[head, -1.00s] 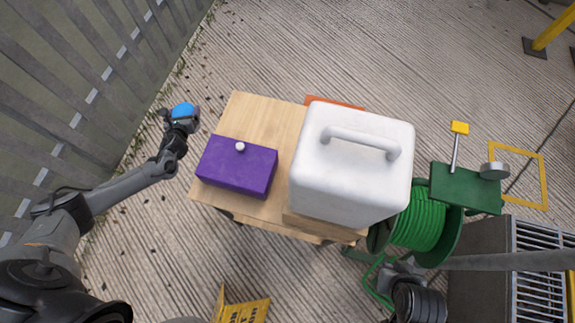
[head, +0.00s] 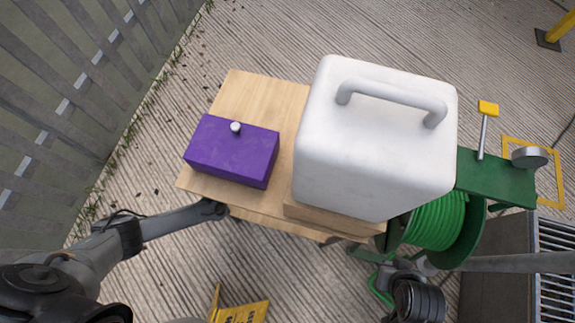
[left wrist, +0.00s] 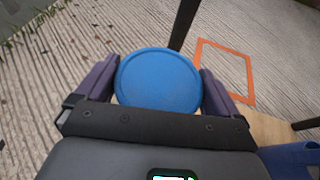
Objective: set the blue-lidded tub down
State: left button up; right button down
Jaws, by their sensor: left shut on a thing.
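The blue-lidded tub (left wrist: 160,85) is seen from above in the left wrist view, its round blue lid facing the camera. My left gripper (left wrist: 159,72) is shut on it, with one purple-grey finger on each side. The lid hides the tub's body. In the head view my left arm reaches to the near left edge of the wooden table (head: 250,95), and the table hides the gripper and the tub. My right arm shows at the lower right, but its fingers do not.
A purple box (head: 230,155) with a white knob and a large white case (head: 375,150) stand on the tabletop. A green hose reel (head: 435,225) is to the right. A pale wooden surface (left wrist: 268,124) and an orange frame (left wrist: 222,72) lie near the tub.

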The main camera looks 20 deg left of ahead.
pick_arm(q)
jog(key=w+d+m+h+b, duration=0.25)
jog(key=w+d, duration=0.25)
jog(key=d, duration=0.7)
jog(key=shift+t, duration=0.4)
notch_tip(320, 180, down, 10)
jog(key=b, duration=0.7)
jog(key=shift+w+a+r+b, duration=0.1)
jog(key=shift+r+b, duration=0.05)
jog(key=shift+b, duration=0.25)
jog(key=o, duration=0.8)
jog(key=shift+o, duration=0.4)
